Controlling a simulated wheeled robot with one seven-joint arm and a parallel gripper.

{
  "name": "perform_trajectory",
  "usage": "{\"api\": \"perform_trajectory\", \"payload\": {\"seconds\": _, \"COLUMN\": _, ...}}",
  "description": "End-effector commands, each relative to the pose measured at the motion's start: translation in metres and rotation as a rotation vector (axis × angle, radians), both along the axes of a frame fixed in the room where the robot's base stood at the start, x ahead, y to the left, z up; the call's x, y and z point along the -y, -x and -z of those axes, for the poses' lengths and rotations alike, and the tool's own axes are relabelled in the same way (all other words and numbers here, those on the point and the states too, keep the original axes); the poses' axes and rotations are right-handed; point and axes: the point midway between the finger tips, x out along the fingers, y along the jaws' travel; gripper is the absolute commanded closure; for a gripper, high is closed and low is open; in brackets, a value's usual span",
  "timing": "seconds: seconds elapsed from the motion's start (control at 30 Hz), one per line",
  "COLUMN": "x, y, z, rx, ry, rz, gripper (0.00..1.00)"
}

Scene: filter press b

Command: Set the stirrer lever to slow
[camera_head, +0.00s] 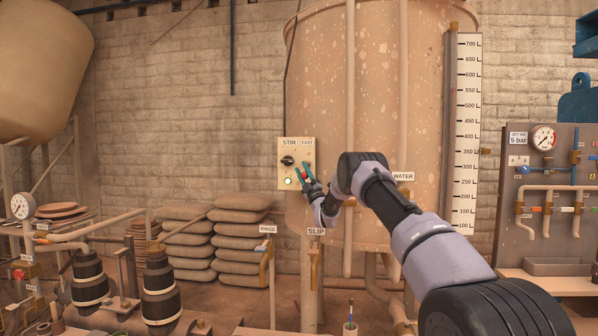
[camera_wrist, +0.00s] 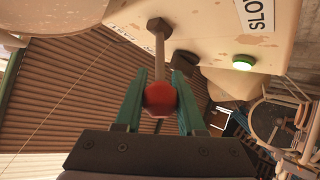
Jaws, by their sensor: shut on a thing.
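In the wrist view the lever's rod (camera_wrist: 159,50) runs from the ball to a pivot on the panel. A partly cut-off label (camera_wrist: 256,14) beginning SLO and the green lamp (camera_wrist: 243,62) also show there. The exact lever setting is hard to tell.
The tank (camera_head: 400,120) stands close behind the panel, with vertical pipes and a level scale (camera_head: 464,135) to the right. Stacked sacks (camera_head: 240,238) lie to the left below the panel. A gauge board (camera_head: 548,190) stands at far right.

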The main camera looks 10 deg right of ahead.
Motion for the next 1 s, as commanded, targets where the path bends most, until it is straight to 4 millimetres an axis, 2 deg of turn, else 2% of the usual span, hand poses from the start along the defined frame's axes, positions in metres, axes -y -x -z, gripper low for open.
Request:
{"api": "perform_trajectory", "payload": {"seconds": 0.37, "x": 0.0, "y": 0.0, "z": 0.002, "rx": -0.001, "ry": 0.001, "rz": -0.002, "gripper": 1.0}}
{"api": "perform_trajectory", "payload": {"seconds": 0.4, "x": 0.0, "y": 0.0, "z": 0.002, "rx": -0.001, "ry": 0.001, "rz": -0.002, "gripper": 0.46}}
{"api": "perform_trajectory", "payload": {"seconds": 0.43, "x": 0.0, "y": 0.0, "z": 0.002, "rx": -0.001, "ry": 0.001, "rz": -0.002, "gripper": 0.35}}
{"api": "perform_trajectory", "payload": {"seconds": 0.47, "x": 0.0, "y": 0.0, "z": 0.002, "rx": -0.001, "ry": 0.001, "rz": -0.002, "gripper": 0.32}}
{"api": "perform_trajectory", "payload": {"seconds": 0.77, "x": 0.001, "y": 0.0, "z": 0.001, "rx": 0.001, "ry": 0.0, "rz": -0.001, "gripper": 0.32}}
{"api": "perform_trajectory", "payload": {"seconds": 0.87, "x": 0.004, "y": 0.004, "z": 0.006, "rx": -0.001, "ry": 0.001, "rz": 0.001, "gripper": 0.32}}
{"api": "perform_trajectory", "payload": {"seconds": 1.0, "x": 0.01, "y": 0.018, "z": 0.022, "rx": -0.003, "ry": 0.0, "rz": 0.001, "gripper": 0.32}}
